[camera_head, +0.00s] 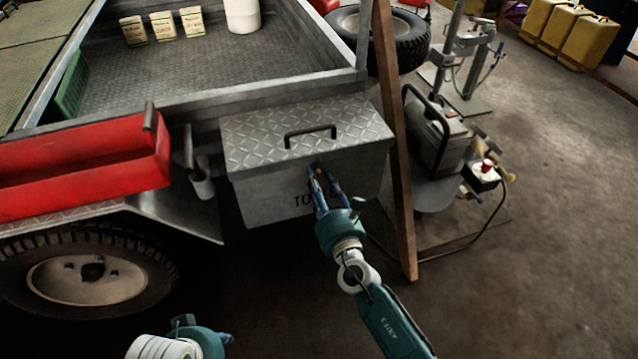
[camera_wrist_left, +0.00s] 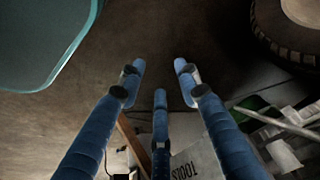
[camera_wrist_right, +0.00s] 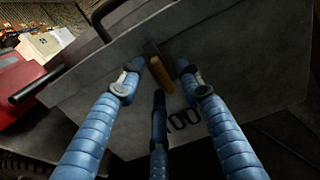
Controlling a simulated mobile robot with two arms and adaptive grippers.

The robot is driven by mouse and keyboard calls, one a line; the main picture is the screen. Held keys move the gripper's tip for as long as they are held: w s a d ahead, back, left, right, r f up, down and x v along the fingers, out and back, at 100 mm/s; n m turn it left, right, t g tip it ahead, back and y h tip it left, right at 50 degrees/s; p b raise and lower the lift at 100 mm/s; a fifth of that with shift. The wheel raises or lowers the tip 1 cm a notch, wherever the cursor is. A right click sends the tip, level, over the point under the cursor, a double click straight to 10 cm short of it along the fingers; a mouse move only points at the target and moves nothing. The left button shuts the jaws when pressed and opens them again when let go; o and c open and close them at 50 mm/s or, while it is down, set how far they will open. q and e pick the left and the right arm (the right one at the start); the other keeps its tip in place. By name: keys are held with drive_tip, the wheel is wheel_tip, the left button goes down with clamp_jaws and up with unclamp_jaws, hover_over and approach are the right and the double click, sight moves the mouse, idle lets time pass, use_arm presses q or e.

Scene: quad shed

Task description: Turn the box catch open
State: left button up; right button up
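The grey metal toolbox (camera_head: 265,195) has a diamond-plate lid with a dark handle and dark lettering on its front. The lid looks closed. In the right wrist view, the catch (camera_wrist_right: 160,73) is a small tan-brown piece below a dark bracket on the box front, and it looks slightly tilted. My right gripper (camera_head: 320,178) is at the upper front of the box. Its fingers are apart, with the catch between or just beyond the tips; contact cannot be told. My left gripper (camera_head: 226,338) is low, away from the box; its fingers are open and empty in the left wrist view (camera_wrist_left: 160,66).
A brown wooden post (camera_head: 396,150) stands just right of the box. A red case (camera_head: 85,160) lies on the fender left of it, above a wheel (camera_head: 88,276). Behind the post is a grey machine (camera_head: 437,140) with a cable. Floor at right is open.

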clamp_jaws()
